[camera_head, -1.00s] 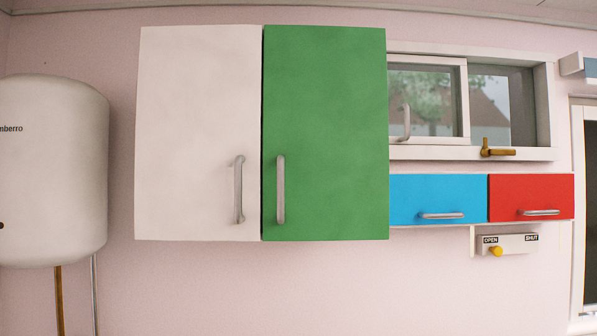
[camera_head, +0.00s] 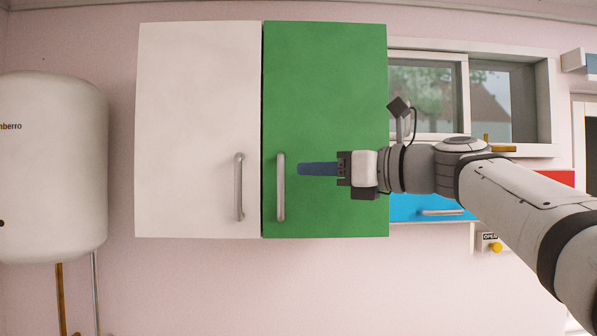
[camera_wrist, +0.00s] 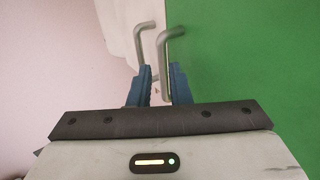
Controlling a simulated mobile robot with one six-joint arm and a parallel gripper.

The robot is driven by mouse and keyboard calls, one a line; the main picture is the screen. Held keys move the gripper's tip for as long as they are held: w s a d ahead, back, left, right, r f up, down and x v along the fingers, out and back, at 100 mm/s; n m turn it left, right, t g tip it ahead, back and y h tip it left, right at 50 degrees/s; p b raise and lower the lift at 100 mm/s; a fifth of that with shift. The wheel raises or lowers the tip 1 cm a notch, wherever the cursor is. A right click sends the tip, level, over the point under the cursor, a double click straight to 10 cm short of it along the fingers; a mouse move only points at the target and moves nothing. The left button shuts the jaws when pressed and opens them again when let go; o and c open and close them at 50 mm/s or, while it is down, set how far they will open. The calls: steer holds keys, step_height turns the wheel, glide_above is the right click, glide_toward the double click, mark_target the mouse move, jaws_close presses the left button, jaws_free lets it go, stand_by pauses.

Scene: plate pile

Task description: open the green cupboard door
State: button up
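The green cupboard door (camera_head: 325,90) is shut, beside the white door. Its upright grey metal bar handle (camera_head: 280,187) is near the door's left edge. My gripper (camera_head: 300,169) reaches in from the right in front of the green door. Its blue fingertips appear just right of the handle in the head view. In the wrist view my gripper (camera_wrist: 160,80) is open, its two blue fingers apart. The green door's handle (camera_wrist: 161,58) lines up with the gap between them. I cannot tell whether the fingers touch the handle or how far they are from it.
The white cupboard door (camera_head: 195,110) has its own bar handle (camera_head: 239,187) close by on the left. A window, a blue drawer (camera_head: 410,207) and a partly hidden red one (camera_head: 556,184) lie right. A white water heater (camera_head: 50,165) hangs far left.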

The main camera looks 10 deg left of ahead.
steer(key=p, duration=0.2)
glide_above(281, 215)
steer(key=shift+w+a, duration=0.1)
steer(key=shift+w, duration=0.15)
jaws_close()
